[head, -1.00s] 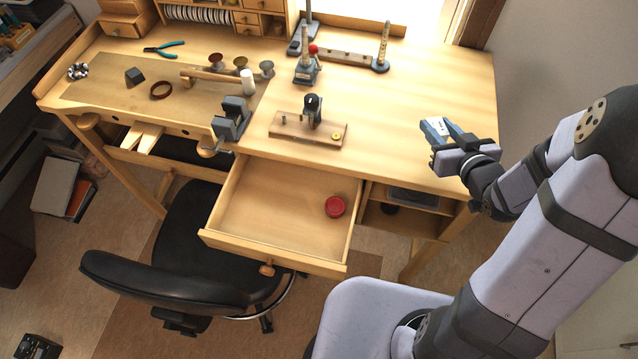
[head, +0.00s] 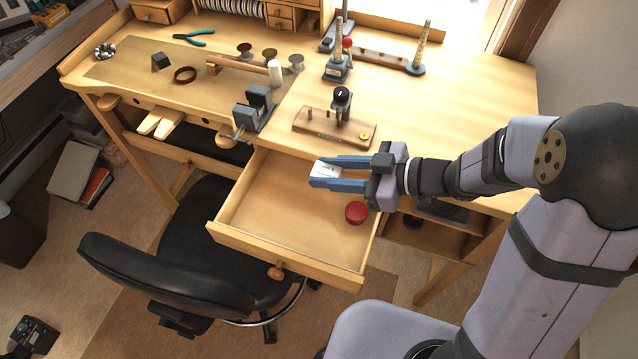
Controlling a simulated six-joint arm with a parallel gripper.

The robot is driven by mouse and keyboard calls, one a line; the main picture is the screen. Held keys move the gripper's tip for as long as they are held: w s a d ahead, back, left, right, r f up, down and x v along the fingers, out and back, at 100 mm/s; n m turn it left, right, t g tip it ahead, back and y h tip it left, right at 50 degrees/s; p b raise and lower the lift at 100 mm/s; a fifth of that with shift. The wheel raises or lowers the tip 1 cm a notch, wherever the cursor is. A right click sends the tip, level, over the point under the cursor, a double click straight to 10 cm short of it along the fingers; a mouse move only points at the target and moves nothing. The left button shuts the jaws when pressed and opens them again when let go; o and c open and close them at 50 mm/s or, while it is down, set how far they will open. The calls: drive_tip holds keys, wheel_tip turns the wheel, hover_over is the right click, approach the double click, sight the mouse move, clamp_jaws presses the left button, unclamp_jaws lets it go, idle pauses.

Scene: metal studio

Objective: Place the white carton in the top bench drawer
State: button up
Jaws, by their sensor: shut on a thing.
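My gripper (head: 322,174) reaches in from the right and is shut on the white carton (head: 326,170), which sits between its blue fingertips. Gripper and carton are over the back part of the open top bench drawer (head: 262,205). The carton appears to be above the drawer floor, near the bench's front edge; its exact height is hard to tell. The drawer is pulled out and holds a round red container (head: 356,212) at its right side, below my gripper in the picture.
On the bench top (head: 450,110), a wooden board with a black-knobbed tool (head: 336,130) stands just behind the gripper. A vise (head: 254,110) is clamped at the front edge, left of the drawer. A black chair (head: 170,280) stands in front. The bench top's right side is clear.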

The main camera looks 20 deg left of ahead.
drive_tip(key=shift+s+r, duration=0.1)
drive_tip(key=shift+s, duration=0.15)
hover_over(327, 213)
drive_tip(key=shift+f+b, duration=0.3)
drive_tip(key=shift+f, duration=4.75)
drive_tip(key=shift+f+b, duration=0.35)
drive_tip(key=shift+f, duration=0.25)
drive_tip(key=o, duration=1)
drive_tip(key=shift+r, duration=0.15)
